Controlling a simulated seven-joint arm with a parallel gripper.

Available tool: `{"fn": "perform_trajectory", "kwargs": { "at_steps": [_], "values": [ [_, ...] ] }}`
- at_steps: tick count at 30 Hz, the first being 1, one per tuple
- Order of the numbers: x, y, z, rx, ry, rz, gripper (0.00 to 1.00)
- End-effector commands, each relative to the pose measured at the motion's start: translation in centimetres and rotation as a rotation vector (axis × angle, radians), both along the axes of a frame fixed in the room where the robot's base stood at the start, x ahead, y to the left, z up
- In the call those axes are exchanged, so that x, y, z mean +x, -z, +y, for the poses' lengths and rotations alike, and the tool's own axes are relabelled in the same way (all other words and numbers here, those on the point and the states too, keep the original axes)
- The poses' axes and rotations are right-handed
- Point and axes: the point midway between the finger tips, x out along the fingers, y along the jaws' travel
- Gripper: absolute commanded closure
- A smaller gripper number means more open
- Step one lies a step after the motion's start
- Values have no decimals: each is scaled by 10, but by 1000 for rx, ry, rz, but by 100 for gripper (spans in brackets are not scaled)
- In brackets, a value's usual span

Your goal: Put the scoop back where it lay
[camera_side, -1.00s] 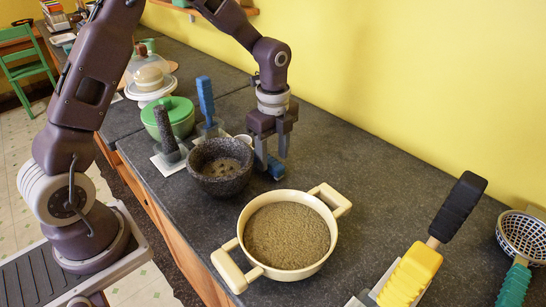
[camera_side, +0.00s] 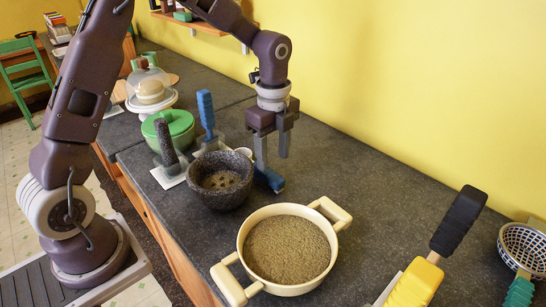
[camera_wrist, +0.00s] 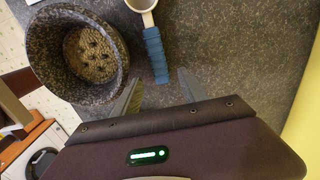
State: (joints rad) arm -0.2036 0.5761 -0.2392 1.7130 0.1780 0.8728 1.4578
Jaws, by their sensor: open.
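The scoop has a small white cup (camera_side: 243,152) and a ribbed blue handle (camera_side: 270,180). It lies on the dark counter just behind and right of the speckled stone mortar (camera_side: 220,190). My gripper (camera_side: 273,161) points down over the handle, open and empty. In the wrist view the scoop (camera_wrist: 155,52) shows whole in length except its cup, cut by the top edge. The handle's end appears between my two fingertips (camera_wrist: 158,80). My left finger partly hides the scoop in the side view. How far the fingertips are above the handle is unclear.
A cream two-handled pot (camera_side: 240,245) full of brown grains stands in front. Left are a dark upright grip (camera_side: 166,142), a blue one (camera_side: 206,112) and a green lidded pot (camera_side: 175,128).

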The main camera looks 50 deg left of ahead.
Motion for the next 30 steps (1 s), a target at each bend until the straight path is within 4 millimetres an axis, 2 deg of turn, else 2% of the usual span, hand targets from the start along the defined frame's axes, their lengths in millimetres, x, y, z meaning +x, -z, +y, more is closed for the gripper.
{"fn": "perform_trajectory", "kwargs": {
  "at_steps": [9, 20, 23, 30],
  "values": [
    [0, -12, 0, 0, 0, -1, 50],
    [0, -14, 0, 0, 0, 0, 50],
    [1, -28, 0, 0, -1, -4, 50],
    [1, -75, -1, 0, 0, -3, 50]
  ]
}}
